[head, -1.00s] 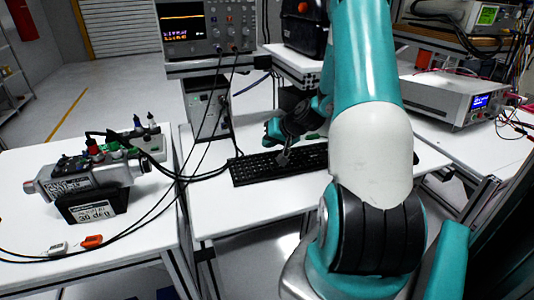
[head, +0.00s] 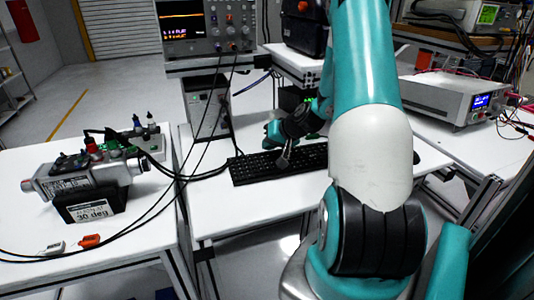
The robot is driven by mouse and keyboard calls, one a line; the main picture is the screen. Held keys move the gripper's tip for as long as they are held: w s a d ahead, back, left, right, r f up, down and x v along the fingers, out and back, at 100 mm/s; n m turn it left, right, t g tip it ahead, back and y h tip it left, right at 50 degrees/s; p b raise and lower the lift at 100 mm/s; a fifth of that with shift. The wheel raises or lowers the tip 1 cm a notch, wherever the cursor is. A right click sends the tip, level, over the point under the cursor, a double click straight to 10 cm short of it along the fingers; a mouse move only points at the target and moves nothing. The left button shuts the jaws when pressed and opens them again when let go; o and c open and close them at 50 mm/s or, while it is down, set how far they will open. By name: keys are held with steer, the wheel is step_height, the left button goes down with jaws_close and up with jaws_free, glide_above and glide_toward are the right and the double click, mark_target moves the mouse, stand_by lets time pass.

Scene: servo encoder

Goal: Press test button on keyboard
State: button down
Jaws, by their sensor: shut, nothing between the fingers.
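A black keyboard (head: 255,170) lies on the white middle table (head: 235,212). My gripper (head: 284,162) points down over the middle of the keyboard and is shut with nothing in it. Its tip is at or just above the keys; I cannot tell whether it touches them. The right part of the keyboard is hidden behind my teal and white arm. Single keys and their labels are too small to read, so I cannot pick out the test button.
A servo unit (head: 85,183) on a black stand marked "30 deg" sits on the left table, with cables running to the right. An oscilloscope (head: 208,27) stands at the back. A grey instrument (head: 450,97) is on the right table. The keyboard table's front is clear.

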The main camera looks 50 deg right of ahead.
steer(key=shift+f, duration=0.3)
steer(key=shift+r, duration=0.1)
stand_by(0.3)
steer(key=shift+r+p, duration=0.35)
steer(key=shift+r, duration=0.4)
steer(key=shift+r+p, duration=1.85)
steer(key=shift+r, duration=0.7)
